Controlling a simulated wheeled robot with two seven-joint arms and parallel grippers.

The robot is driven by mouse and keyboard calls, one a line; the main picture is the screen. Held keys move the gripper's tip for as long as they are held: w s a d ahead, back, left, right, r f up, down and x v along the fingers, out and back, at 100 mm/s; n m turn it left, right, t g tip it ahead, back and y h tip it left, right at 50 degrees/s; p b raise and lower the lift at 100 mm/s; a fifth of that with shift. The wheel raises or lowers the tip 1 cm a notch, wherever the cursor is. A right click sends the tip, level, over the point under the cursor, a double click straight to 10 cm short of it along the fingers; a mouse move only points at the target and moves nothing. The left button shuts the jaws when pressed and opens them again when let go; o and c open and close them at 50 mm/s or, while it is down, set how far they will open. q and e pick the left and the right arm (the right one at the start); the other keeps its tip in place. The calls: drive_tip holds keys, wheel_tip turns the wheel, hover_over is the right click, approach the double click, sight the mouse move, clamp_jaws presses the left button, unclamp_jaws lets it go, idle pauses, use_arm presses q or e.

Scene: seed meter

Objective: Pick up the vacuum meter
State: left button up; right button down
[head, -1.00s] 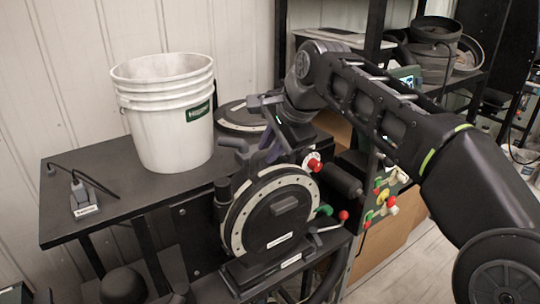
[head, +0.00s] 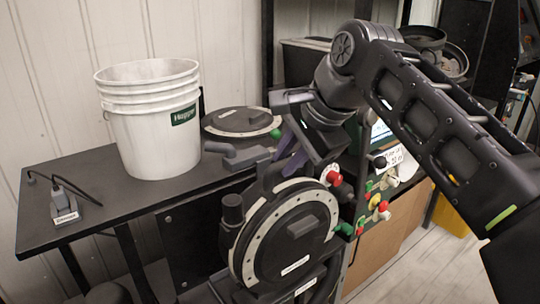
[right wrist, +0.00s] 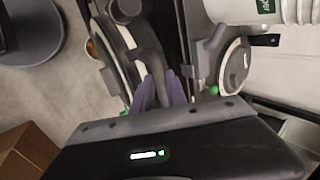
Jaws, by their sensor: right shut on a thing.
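The vacuum meter (head: 296,240) is a black round disc with a pale, dotted rim, standing upright at the front of the dark bench. A black handle rises from its top. My right gripper (head: 284,165) comes down from above with purple fingers and is shut on that handle. In the right wrist view, the fingers (right wrist: 160,90) close at the end of the dark handle (right wrist: 145,45). The exact contact is partly hidden by the gripper body. I cannot tell whether the meter is clear of its support. My left gripper is not in view.
A second, similar disc unit (head: 240,121) lies flat at the back of the bench. A white bucket (head: 150,120) stands left of it. A small labelled device (head: 64,205) sits at the bench's left end. Red, green and yellow knobs (head: 376,200) are close on the right.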

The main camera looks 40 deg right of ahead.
drive_tip(key=s+p, duration=0.1)
drive_tip(key=s, duration=0.7)
drive_tip(key=shift+s+a+r+p, duration=0.15)
drive_tip(key=shift+s+r+p, duration=0.05)
drive_tip(key=shift+s+p, duration=0.2)
idle(0.6)
